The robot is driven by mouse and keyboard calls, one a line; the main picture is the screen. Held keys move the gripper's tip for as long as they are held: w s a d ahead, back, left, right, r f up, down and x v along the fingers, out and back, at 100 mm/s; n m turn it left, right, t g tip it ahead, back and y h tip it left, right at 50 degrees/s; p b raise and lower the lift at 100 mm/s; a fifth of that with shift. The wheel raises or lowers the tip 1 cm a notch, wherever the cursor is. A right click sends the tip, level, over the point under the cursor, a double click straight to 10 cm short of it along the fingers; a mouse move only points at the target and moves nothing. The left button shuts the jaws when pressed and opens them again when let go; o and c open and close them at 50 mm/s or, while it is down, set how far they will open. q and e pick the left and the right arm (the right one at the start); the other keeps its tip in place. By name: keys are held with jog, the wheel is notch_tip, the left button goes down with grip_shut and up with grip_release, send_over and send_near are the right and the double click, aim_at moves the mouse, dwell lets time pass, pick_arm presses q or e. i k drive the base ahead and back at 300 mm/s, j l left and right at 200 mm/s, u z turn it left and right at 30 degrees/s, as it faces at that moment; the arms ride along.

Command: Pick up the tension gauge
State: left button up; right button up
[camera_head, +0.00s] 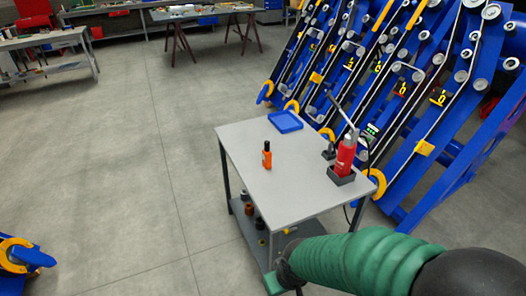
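I cannot tell for certain which thing is the tension gauge. A small orange device with a black top (267,155) stands upright near the middle of the grey table (240,143). A larger red device (346,157) stands upright in a dark holder (341,176) on the table's right side. My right arm, in a green sleeve, comes in from the lower right. Its gripper (278,278) shows only in part at the table's near edge, below and apart from both devices. Its fingers cannot be made out. My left gripper is out of view.
A blue tray (285,121) lies at the table's far edge. Several small items sit on the lower shelf (240,212). The blue harvester chassis (425,150) stands close behind and right. Workbenches (45,42) stand far back.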

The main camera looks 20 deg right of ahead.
aim_at(267, 156)
jog(key=i, duration=1.2)
jog(key=i+j, duration=0.1)
jog(key=i, duration=1.15)
jog(key=i+z, duration=0.2)
jog(key=z, duration=0.3)
jog(key=i+j+z, duration=0.1)
jog(key=z, duration=0.4)
jog(key=i+j+z, duration=0.15)
jog(key=z, duration=0.3)
jog(key=i+j+z, duration=0.2)
jog(key=z, duration=0.3)
